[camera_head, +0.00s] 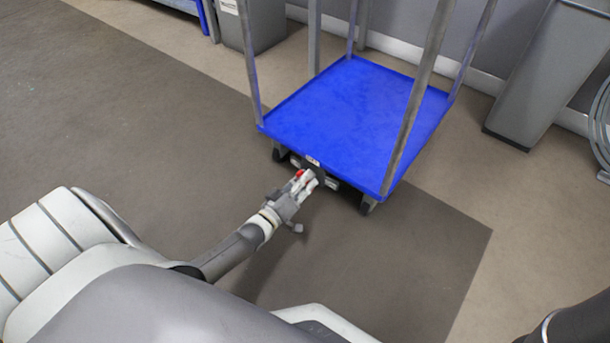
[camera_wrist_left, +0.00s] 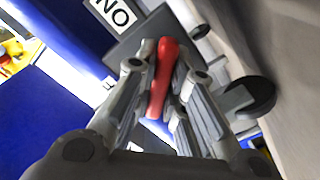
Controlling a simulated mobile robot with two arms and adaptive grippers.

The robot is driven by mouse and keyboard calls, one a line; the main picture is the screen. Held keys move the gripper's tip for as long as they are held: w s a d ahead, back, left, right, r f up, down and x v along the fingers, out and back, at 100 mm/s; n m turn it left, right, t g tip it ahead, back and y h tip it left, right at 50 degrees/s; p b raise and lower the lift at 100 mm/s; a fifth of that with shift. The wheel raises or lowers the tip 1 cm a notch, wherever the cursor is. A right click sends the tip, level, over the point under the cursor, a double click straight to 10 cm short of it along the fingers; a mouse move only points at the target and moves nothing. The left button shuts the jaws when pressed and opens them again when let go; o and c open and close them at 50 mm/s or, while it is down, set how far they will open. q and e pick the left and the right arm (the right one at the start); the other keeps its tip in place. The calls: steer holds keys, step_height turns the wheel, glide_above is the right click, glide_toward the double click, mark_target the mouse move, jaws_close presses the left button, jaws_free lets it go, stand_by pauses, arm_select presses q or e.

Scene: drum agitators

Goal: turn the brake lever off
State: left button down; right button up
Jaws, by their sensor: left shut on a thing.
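The brake lever is a small red bar (camera_wrist_left: 162,75) on a grey bracket (camera_wrist_left: 146,32) under the edge of the blue cart. A white label with black letters (camera_wrist_left: 115,12), reading "NO" or "ON", is beside it in the left wrist view. My left gripper (camera_wrist_left: 168,72) is shut on the red lever, with a finger on each side of it. In the head view my left gripper (camera_head: 308,178) reaches the cart's near edge, and a bit of the red lever (camera_head: 299,174) shows there. My right gripper is not in view.
The cart's blue deck (camera_head: 350,110) is bare, with metal posts at its corners. A black wheel (camera_wrist_left: 252,97) is close beside the gripper. A grey cabinet (camera_head: 550,75) stands at the right. The floor at the left is clear.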

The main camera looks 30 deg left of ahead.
arm_select(q)
steer(key=m+p, duration=0.1)
steer(key=m, duration=0.1)
steer(key=shift+r+m, duration=0.1)
steer(key=shift+m, duration=0.3)
steer(key=m+p, duration=0.1)
steer(key=m, duration=0.2)
steer(key=shift+m, duration=1.3)
steer(key=c, duration=1.5)
jaws_free()
steer(key=s, duration=0.8)
steer(key=s+a, duration=0.1)
steer(key=s, duration=0.3)
